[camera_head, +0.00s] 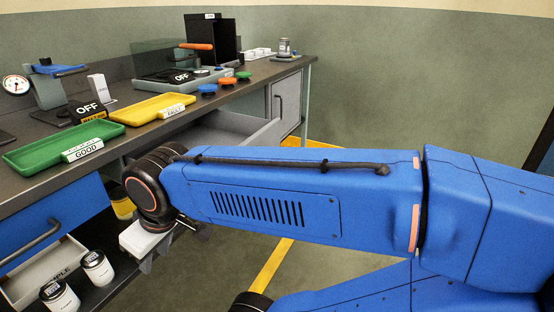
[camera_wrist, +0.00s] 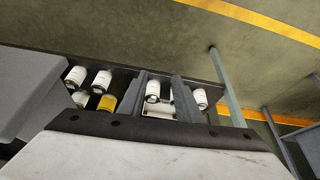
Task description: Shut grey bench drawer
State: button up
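The grey bench drawer (camera_head: 238,128) is pulled out from under the worktop in the head view, behind my blue arm. Its inside and part of its side panel show; my arm hides its lower near part. My gripper (camera_wrist: 161,76) shows in the wrist view with two dark fingers apart and nothing held between them. In the head view, its pale body is partly hidden behind my wrist, below the worktop edge and nearer the camera than the grey drawer. I see no contact between the fingers and the drawer.
The worktop (camera_head: 38,203) carries a green tray (camera_head: 45,146), a yellow tray (camera_head: 150,109) and several coloured buttons. A blue drawer front (camera_head: 50,232) with a dark handle is at left. White-labelled jars (camera_head: 97,267) stand on the lower shelf. Floor beyond the bench is clear.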

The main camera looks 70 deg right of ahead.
aim_at(217, 127)
jog(key=z, duration=1.15)
jog(key=i+j, duration=0.05)
